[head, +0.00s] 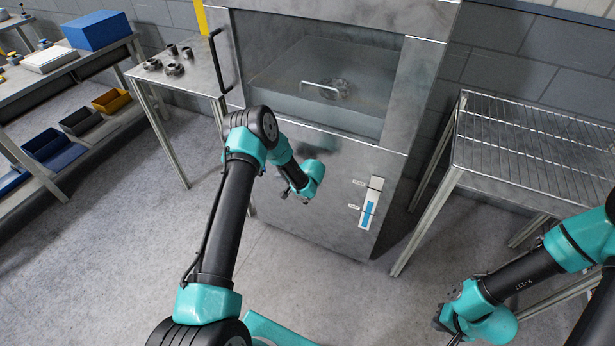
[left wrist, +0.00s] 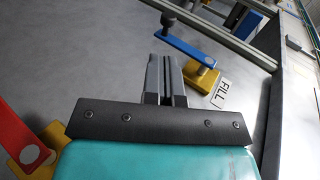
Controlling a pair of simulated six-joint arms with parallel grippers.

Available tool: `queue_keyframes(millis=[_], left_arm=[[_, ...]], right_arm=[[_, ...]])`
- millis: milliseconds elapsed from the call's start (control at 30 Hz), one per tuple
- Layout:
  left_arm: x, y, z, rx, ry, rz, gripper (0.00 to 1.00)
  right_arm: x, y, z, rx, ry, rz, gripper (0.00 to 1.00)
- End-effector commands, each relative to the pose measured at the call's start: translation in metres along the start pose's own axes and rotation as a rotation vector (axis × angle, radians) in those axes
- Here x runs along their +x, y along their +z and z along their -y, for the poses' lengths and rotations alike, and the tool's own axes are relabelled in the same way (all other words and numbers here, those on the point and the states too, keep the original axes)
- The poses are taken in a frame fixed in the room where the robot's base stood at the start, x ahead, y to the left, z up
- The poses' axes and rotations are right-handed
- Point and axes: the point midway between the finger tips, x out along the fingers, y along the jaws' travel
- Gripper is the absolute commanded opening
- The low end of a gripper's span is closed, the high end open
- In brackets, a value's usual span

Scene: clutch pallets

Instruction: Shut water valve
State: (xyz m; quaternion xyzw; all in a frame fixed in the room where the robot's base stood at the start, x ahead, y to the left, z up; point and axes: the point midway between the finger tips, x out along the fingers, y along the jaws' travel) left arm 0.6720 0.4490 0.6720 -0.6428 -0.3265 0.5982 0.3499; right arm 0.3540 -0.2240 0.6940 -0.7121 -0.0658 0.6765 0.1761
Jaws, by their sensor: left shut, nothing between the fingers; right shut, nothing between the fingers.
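A blue lever (left wrist: 195,43) with a dark knob at its end sits on a yellow valve body (left wrist: 203,80) in the left wrist view, beside a label reading FILL (left wrist: 221,94). My left gripper (left wrist: 165,62) is shut and empty, just left of this valve and apart from it in the picture. In the head view my left gripper (head: 287,192) is in front of the steel cabinet's lower front, and my arm hides the valves there. A red lever (left wrist: 18,135) on another yellow body shows at the lower left of the wrist view. My right gripper (head: 452,336) is shut and empty at lower right.
The steel washing cabinet (head: 330,150) has a window, a level gauge (head: 370,203) partly blue, and a long upright handle (head: 220,65) at its left. A side table (head: 195,75) with metal parts stands left, a slatted table (head: 530,150) right. The floor in front is clear.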

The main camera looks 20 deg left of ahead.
Motion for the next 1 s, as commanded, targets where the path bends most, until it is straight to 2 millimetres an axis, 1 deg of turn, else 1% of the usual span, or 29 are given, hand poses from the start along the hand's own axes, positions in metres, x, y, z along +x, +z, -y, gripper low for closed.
queue_keyframes(millis=[33,100,500,633,800,1000], left_arm=[[-0.011,0.000,-0.001,0.003,0.000,-0.003,0.00],[-0.024,-0.001,-0.003,0.002,0.000,-0.002,0.00],[-0.101,-0.001,-0.011,0.001,-0.001,-0.003,0.00],[-0.124,0.000,-0.013,0.001,0.000,-0.003,0.00],[-0.143,0.000,-0.015,0.001,-0.001,-0.001,0.00],[-0.149,0.000,-0.016,0.001,-0.001,0.000,0.00]], right_arm=[[0.000,0.000,0.000,0.000,0.000,0.000,0.00],[0.000,0.000,0.000,0.000,0.000,0.000,0.00],[0.000,0.000,0.000,0.000,0.000,0.000,0.00],[0.000,0.000,0.000,0.000,0.000,0.000,0.00],[0.000,0.000,0.000,0.000,0.000,0.000,0.00],[0.000,0.000,0.000,0.000,0.000,0.000,0.00]])
